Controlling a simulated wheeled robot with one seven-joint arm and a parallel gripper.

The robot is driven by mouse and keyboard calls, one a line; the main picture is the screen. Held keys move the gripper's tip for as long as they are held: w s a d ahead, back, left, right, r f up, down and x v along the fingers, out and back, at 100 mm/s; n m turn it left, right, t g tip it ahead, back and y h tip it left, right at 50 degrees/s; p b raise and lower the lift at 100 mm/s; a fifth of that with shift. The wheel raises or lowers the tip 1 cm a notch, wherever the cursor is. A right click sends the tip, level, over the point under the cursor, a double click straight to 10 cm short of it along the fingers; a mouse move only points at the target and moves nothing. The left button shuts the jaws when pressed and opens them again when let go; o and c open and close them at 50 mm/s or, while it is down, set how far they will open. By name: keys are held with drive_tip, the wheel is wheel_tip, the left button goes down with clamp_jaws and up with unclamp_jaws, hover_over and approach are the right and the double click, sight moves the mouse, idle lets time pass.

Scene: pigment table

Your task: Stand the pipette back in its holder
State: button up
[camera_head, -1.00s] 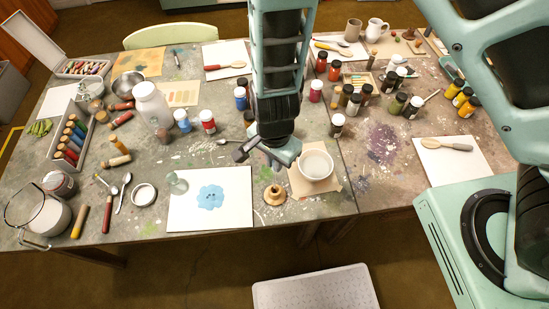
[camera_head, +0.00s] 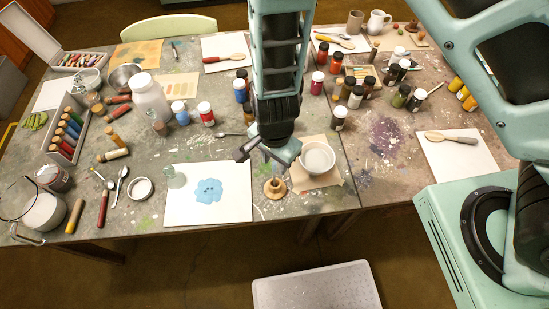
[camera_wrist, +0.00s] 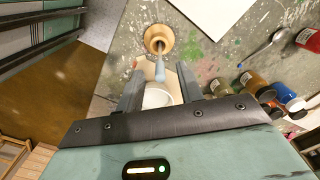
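The wooden holder (camera_head: 275,188) stands on the table near its front edge, just right of the white sheet with the blue blot. It also shows at the top of the wrist view (camera_wrist: 158,38). The pipette (camera_wrist: 160,74) has a pale blue bulb and a thin clear stem that runs to the holder's middle; it looks seated there, slightly tilted in the picture. My gripper (camera_wrist: 160,70) is open, with one finger on each side of the bulb and a visible gap to both. In the head view my gripper (camera_head: 266,152) is just behind and above the holder.
A white bowl (camera_head: 318,158) stands close on the right on brown paper. The white sheet (camera_head: 236,208) lies on the left, with a small glass bottle (camera_head: 176,178) at its corner. Paint jars (camera_head: 205,113) stand behind. A pale stool (camera_head: 315,288) is in front of the table.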

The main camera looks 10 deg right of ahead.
drive_tip(key=shift+r, duration=0.1)
wheel_tip(320, 180, up, 17)
drive_tip(key=shift+r+p, duration=0.15)
drive_tip(key=shift+p, duration=0.3)
idle(1.0)
